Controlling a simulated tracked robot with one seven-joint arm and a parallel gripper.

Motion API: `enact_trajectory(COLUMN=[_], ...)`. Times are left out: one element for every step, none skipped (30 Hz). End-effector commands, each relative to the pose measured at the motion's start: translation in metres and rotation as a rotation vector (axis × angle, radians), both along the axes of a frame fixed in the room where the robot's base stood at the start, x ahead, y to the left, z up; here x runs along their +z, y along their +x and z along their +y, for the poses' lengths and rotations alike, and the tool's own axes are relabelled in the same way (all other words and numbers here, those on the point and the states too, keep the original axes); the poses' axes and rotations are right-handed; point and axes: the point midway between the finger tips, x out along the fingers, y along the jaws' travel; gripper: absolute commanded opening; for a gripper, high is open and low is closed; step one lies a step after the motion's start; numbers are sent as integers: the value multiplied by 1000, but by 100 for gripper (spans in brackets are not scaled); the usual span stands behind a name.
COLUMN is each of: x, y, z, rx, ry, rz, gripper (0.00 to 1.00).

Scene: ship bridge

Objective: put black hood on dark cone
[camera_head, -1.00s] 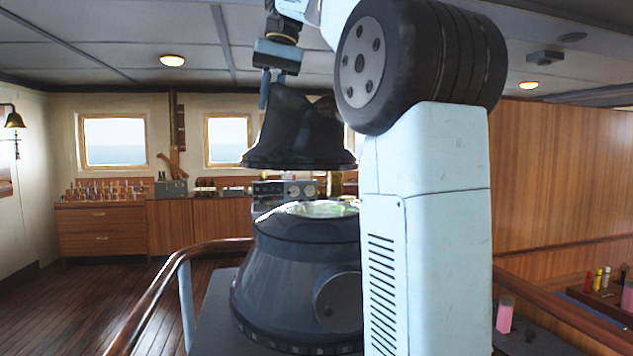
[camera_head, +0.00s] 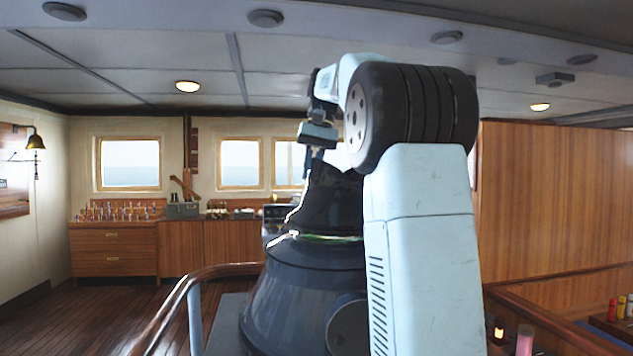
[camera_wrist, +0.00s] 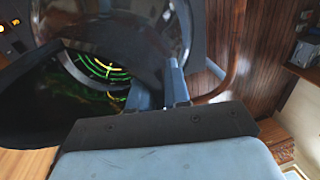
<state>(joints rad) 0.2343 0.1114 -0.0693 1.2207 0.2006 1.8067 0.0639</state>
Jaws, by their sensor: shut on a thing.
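The black hood (camera_head: 332,205) is upright over the dark cone (camera_head: 300,295) in the head view. Its lower rim is at the cone's top, where a thin green-lit strip shows; I cannot tell whether the rim touches all round. My gripper (camera_head: 314,156) is shut on the upper left part of the hood. My arm hides the right side of the hood and cone.
A curved wooden handrail (camera_head: 205,280) runs left of the cone. A wooden cabinet (camera_head: 113,250) with small coloured items stands by the far windows. At the lower right are a pink cylinder (camera_head: 525,340) and several small bottles. The floor at left is clear.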

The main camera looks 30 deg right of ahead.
Motion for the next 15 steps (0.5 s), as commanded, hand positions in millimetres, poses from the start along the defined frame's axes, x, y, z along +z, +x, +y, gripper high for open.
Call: enact_trajectory(x=[-7, -12, -17, -20, -22, -25, -27, -28, -28, -28, -28, -28, -28, -28, -29], y=[-1, -1, -1, -1, -1, -1, -1, -1, -1, -1, -1, -1, -1, -1, -1], z=[1, 1, 1, 1, 0, 0, 0, 0, 0, 0, 0, 0, 0, 0, 0], rx=[0, 0, 0, 0, 0, 0, 0, 0, 0, 0, 0, 0, -1, -1, -1], ry=[1, 1, 1, 1, 0, 0, 0, 0, 0, 0, 0, 0, 0, 0, 1], rz=[2, 2, 2, 2, 1, 1, 1, 1, 1, 1, 1, 1, 1, 1, 2], gripper=[0, 0, 0, 0, 0, 0, 0, 0, 0, 0, 0, 0, 0, 0, 20])
